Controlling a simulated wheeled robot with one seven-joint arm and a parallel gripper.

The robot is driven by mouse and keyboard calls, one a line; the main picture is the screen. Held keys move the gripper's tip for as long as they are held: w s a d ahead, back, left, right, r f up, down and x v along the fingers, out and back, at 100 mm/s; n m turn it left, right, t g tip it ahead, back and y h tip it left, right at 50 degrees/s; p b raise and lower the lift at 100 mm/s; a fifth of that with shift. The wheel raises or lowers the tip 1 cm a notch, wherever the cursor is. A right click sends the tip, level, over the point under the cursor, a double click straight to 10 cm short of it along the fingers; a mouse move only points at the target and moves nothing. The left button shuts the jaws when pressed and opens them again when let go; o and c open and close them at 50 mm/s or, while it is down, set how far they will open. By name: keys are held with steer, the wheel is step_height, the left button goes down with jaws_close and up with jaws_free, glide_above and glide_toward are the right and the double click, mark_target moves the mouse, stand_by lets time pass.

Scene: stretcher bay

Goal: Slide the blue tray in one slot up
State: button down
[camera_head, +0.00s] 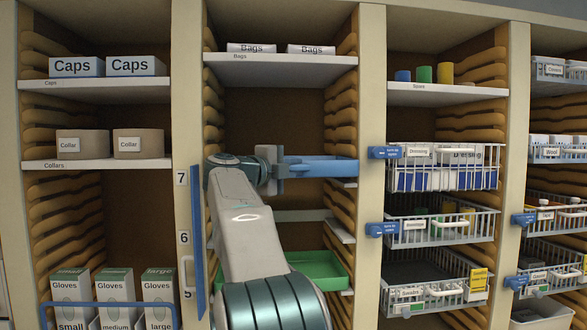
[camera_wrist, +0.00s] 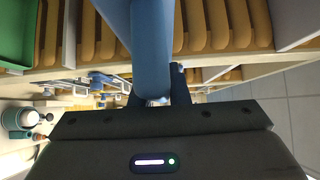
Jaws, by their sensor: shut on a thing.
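The blue tray (camera_head: 320,166) is in the second bay from the left, above the green tray (camera_head: 322,263), roughly level with the number 7 on the post. Its right side is by the runners on the right wall. My gripper (camera_head: 272,167) is at its left front part and shut on it. My arm hides the tray's left end and the left runners there. In the wrist view the blue tray (camera_wrist: 152,45) runs down between the fingers of my gripper (camera_wrist: 153,95). I cannot tell which runner bears the tray.
A shelf with bags (camera_head: 280,72) is above the blue tray. A grey strip (camera_head: 300,215) crosses the bay below it. A vertical blue part (camera_head: 197,240) stands by the left post.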

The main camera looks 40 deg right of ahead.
steer(key=shift+w+d+f, duration=0.1)
steer(key=shift+w+d, duration=0.35)
steer(key=shift+w, duration=0.3)
steer(key=shift+w+d+r, duration=0.1)
steer(key=shift+w+d, duration=0.35)
steer(key=shift+w, duration=0.25)
steer(key=shift+w+d+f, duration=0.1)
steer(key=shift+w+d, duration=0.35)
steer(key=shift+w, duration=0.4)
steer(key=shift+w+d, duration=0.2)
steer(key=shift+w, duration=0.05)
steer(key=shift+f+b, duration=0.65)
steer(key=shift+f, duration=0.3)
steer(key=c, duration=1.3)
jaws_free()
steer(key=shift+s, duration=0.1)
steer(key=shift+f, duration=0.1)
steer(key=shift+a, duration=0.1)
